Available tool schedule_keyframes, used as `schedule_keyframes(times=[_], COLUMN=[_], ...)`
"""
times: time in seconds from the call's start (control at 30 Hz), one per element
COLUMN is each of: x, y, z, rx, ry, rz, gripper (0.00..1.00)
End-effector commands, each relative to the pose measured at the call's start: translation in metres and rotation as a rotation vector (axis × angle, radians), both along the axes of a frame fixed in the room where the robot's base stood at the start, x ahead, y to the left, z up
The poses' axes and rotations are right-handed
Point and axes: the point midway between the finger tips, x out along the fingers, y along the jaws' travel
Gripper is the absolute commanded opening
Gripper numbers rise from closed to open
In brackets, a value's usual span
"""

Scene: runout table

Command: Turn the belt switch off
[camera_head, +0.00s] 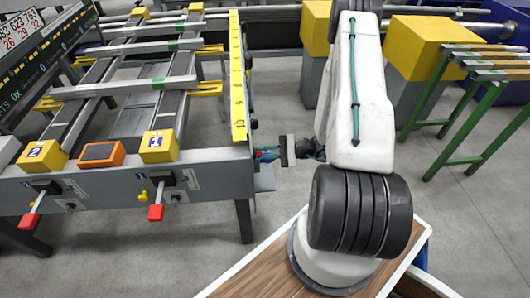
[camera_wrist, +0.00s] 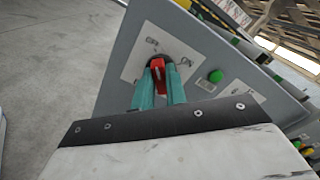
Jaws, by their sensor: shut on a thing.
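The belt switch (camera_wrist: 158,75) is a red knob on a dark round base, on a white label plate (camera_wrist: 134,62) with lettering on the grey panel of the runout table. My gripper (camera_wrist: 160,88) has two teal fingers, one on each side of the red knob, shut on it. The knob points roughly up and down in the wrist view, between two marked words; I cannot tell which setting it is on. In the head view my gripper (camera_head: 268,153) is at the right end of the table, and the switch is hidden there.
A green button (camera_wrist: 216,76) is on the panel right of the switch. In the head view, two red-handled levers (camera_head: 156,212) (camera_head: 29,221) stick out of the table's front. A yellow ruler strip (camera_head: 238,80) runs along its right edge. Green-legged racks (camera_head: 480,125) stand at right.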

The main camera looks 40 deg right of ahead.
Motion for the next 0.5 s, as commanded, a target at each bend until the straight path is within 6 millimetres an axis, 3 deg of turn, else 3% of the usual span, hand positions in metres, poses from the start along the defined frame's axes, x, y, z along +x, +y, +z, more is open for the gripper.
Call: schedule_keyframes(times=[0.5], x=[-0.0014], y=[0.0004], z=[-0.0009], rx=[-0.027], ry=[-0.039], rz=[0.001], gripper=[0.0])
